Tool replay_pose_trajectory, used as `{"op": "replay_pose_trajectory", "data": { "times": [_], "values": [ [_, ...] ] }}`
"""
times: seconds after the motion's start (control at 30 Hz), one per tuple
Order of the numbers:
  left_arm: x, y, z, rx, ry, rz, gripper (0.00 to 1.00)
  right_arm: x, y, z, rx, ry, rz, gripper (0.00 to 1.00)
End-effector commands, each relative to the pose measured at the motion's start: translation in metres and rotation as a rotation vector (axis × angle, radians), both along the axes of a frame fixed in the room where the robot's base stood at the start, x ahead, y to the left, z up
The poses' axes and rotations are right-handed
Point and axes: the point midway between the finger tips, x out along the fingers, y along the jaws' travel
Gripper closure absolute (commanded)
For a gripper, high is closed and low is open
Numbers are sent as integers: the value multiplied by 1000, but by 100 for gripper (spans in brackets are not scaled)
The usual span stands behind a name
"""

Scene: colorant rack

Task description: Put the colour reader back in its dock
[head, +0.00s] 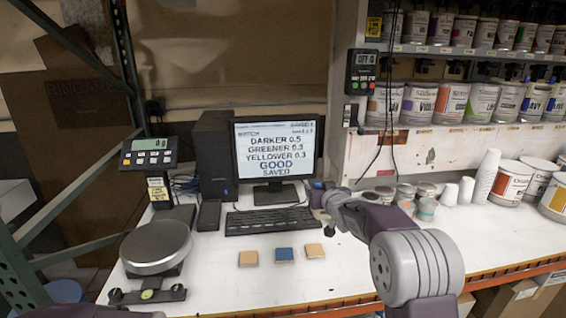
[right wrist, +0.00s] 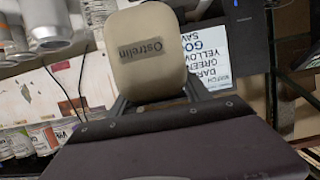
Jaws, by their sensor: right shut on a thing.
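My right gripper (head: 332,212) reaches over the bench just right of the monitor, near the keyboard's right end. In the right wrist view it is shut on a cream, rounded thing marked "Ostrelin" (right wrist: 148,60), which I take to be the colour reader. The fingers meet at its near end. In the head view the gripper and arm mostly hide it. A small dark object (head: 317,196) stands beside the gripper, right of the monitor; I cannot tell if it is the dock. My left gripper is out of view.
The monitor (head: 275,150) reads "GOOD SAVED" behind the keyboard (head: 266,221). A scale (head: 156,247) stands left. Three colour chips (head: 284,253) lie in front. Small tins (head: 426,208), white cups (head: 484,178) and paint cans (head: 511,182) stand right. The front middle of the bench is mostly clear.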

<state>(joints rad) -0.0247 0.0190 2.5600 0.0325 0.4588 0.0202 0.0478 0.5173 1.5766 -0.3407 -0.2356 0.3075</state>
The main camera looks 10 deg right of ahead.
Motion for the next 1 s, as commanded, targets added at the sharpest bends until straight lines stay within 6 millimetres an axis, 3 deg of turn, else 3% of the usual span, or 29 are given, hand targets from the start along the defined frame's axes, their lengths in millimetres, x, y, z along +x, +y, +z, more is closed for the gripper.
{"op": "replay_pose_trajectory", "data": {
  "times": [0.17,0.8,1.0],
  "values": [
    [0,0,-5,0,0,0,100,0,1,-17,2,0,2,100],
    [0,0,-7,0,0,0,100,0,0,-154,0,-2,0,100],
    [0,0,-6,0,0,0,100,1,0,-175,0,-5,0,100]
  ]
}}
